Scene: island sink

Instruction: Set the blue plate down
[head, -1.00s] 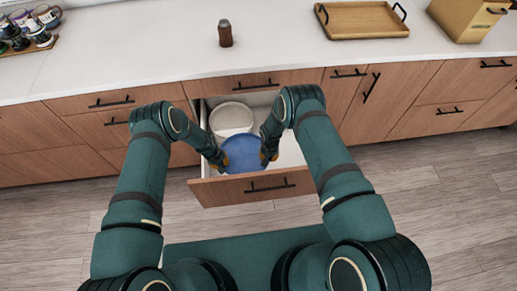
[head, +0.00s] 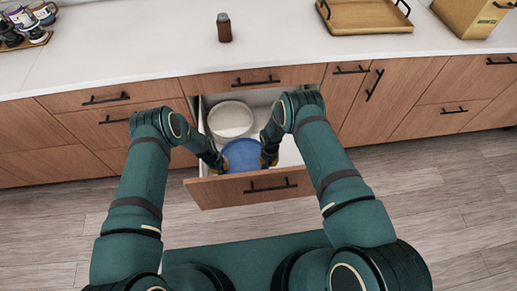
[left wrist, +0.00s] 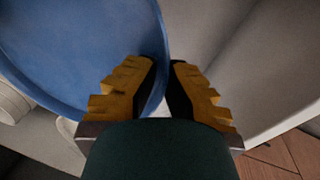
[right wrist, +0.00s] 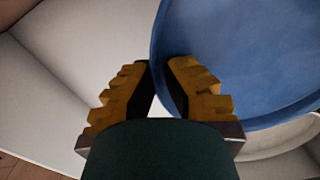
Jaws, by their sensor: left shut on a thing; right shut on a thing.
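The blue plate (head: 242,155) is inside the open drawer, at its front half, between my two grippers. My left gripper (head: 219,163) is shut on the plate's left rim. The left wrist view shows the plate (left wrist: 85,45) pinched at its edge between the yellow-padded fingers (left wrist: 166,75). My right gripper (head: 267,160) is shut on the right rim. The right wrist view shows the plate (right wrist: 245,55) with its edge between the fingers (right wrist: 160,75). Whether the plate touches the drawer bottom cannot be seen.
The drawer (head: 250,188) is pulled out below the counter. A white round dish (head: 230,120) sits in it behind the plate. On the counter (head: 130,60) stand a brown shaker (head: 224,28), a wooden tray (head: 365,17), a wooden box (head: 470,17) and cups (head: 42,14) at the left.

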